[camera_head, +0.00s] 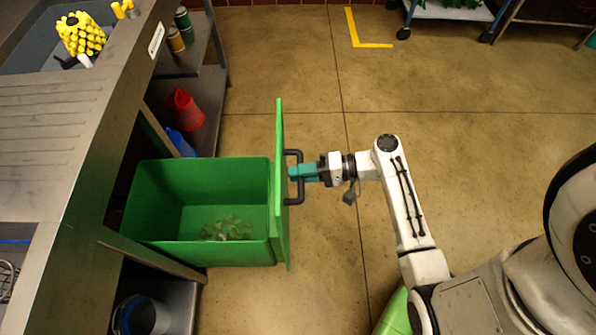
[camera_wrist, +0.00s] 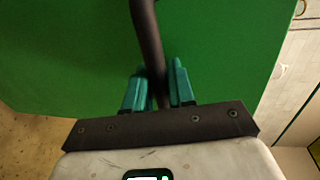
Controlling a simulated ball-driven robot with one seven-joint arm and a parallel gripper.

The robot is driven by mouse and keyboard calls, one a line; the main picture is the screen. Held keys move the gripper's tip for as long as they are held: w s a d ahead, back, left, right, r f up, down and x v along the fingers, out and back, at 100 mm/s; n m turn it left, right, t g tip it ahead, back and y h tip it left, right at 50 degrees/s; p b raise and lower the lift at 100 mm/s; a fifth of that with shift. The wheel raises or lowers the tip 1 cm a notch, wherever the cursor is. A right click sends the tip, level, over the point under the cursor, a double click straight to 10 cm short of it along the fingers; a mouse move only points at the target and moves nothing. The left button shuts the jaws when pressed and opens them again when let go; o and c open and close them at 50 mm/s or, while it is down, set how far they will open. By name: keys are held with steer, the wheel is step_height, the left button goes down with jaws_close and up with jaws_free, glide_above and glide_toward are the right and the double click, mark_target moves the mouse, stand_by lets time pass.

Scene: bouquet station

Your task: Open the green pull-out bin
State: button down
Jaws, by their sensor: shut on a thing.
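The green pull-out bin (camera_head: 200,253) stands pulled out from under the metal counter in the head view, with its open top showing. Some green leaves (camera_head: 228,228) lie inside on its floor. Its tall green front panel (camera_head: 279,150) carries a black bar handle (camera_head: 300,157). My gripper (camera_head: 293,172) is at the handle from the right, with teal fingers shut on it. In the wrist view, the dark handle (camera_wrist: 147,40) runs between the two teal fingers (camera_wrist: 160,88), and the green panel (camera_wrist: 70,50) fills the background.
The metal counter (camera_head: 50,130) runs along the left. Shelves under it hold a red container (camera_head: 186,108), a blue one (camera_head: 180,142) and cans (camera_head: 183,18). A grey bucket (camera_head: 141,316) sits low at the front. A wheeled cart (camera_head: 445,10) stands at the back. The floor (camera_head: 320,80) between is clear.

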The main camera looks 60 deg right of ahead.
steer(key=c, duration=1.1)
jaws_free()
steer(key=v, duration=1)
steer(key=shift+s+d, duration=0.2)
steer(key=shift+s, duration=0.1)
